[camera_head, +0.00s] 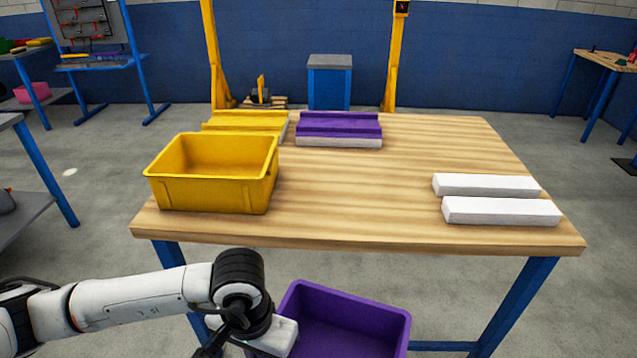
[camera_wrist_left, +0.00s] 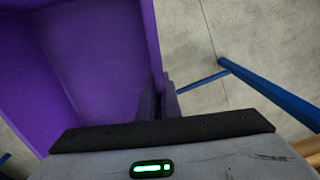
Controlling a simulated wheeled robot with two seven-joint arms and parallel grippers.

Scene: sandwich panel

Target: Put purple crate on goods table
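The purple crate (camera_head: 352,307) is in front of the table's near edge and lower than its top, empty as far as I can see and cut off by the bottom of the head view. My left arm reaches in from the left to the crate's left wall. In the left wrist view, my left gripper (camera_wrist_left: 160,103) has its fingers on either side of the wall of the crate (camera_wrist_left: 95,60), shut on it. The wooden goods table (camera_head: 400,170) stands beyond the crate. My right gripper is in neither view.
A yellow crate (camera_head: 212,172) stands at the table's left. Behind it lie a yellow-topped panel (camera_head: 245,122) and a purple-topped panel (camera_head: 339,127). Two white bars (camera_head: 490,198) lie at the right. The table's middle and front centre are clear.

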